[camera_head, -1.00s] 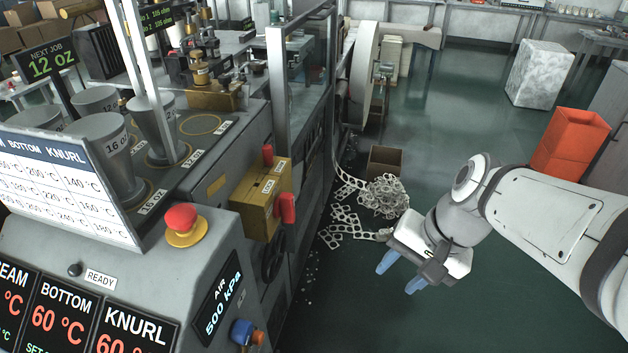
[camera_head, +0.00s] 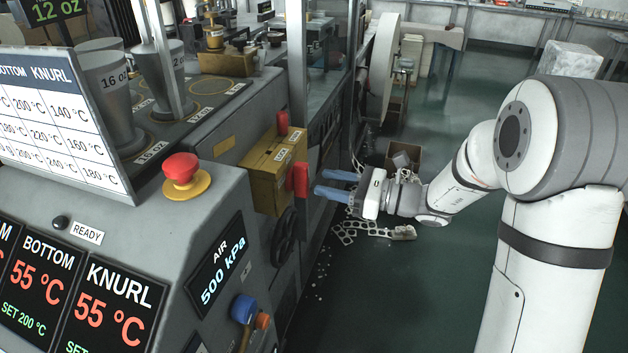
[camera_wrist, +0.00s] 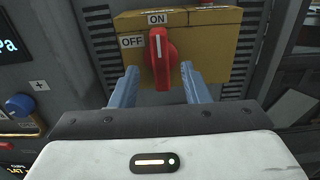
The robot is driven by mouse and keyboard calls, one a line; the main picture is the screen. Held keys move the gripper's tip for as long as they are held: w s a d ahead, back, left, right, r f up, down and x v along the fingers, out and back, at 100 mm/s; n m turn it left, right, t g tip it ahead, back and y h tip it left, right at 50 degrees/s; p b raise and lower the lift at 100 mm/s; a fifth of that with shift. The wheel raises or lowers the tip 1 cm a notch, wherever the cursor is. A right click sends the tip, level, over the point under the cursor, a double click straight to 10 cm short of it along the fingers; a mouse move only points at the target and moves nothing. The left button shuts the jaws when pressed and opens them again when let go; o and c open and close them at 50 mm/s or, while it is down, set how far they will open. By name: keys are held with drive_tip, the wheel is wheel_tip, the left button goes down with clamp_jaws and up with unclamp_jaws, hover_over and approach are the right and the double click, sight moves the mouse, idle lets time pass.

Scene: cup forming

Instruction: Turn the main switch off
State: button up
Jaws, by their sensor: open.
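The main switch is a red rotary handle (camera_head: 299,180) on the front of a yellow box (camera_head: 268,165) on the machine's side. In the wrist view the red handle (camera_wrist: 162,58) stands upright, its white mark pointing at the ON label (camera_wrist: 157,19). The OFF label (camera_wrist: 132,41) is to its left. My gripper (camera_head: 319,183) is open and empty, fingers pointing at the handle. In the wrist view one blue finger lies on each side of the handle. In the head view a small gap shows between fingertips and handle.
A red emergency button (camera_head: 181,170) sits on the sloped console at the left. A blue knob (camera_head: 243,309) and a dark handwheel (camera_head: 285,238) are below the yellow box. A small red LOCK piece (camera_head: 283,124) tops the box. Scrap strips lie on the floor beneath my gripper.

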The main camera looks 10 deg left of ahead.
sight(308, 179)
drive_tip(key=shift+w+a, duration=0.15)
drive_tip(key=shift+a, duration=2.3)
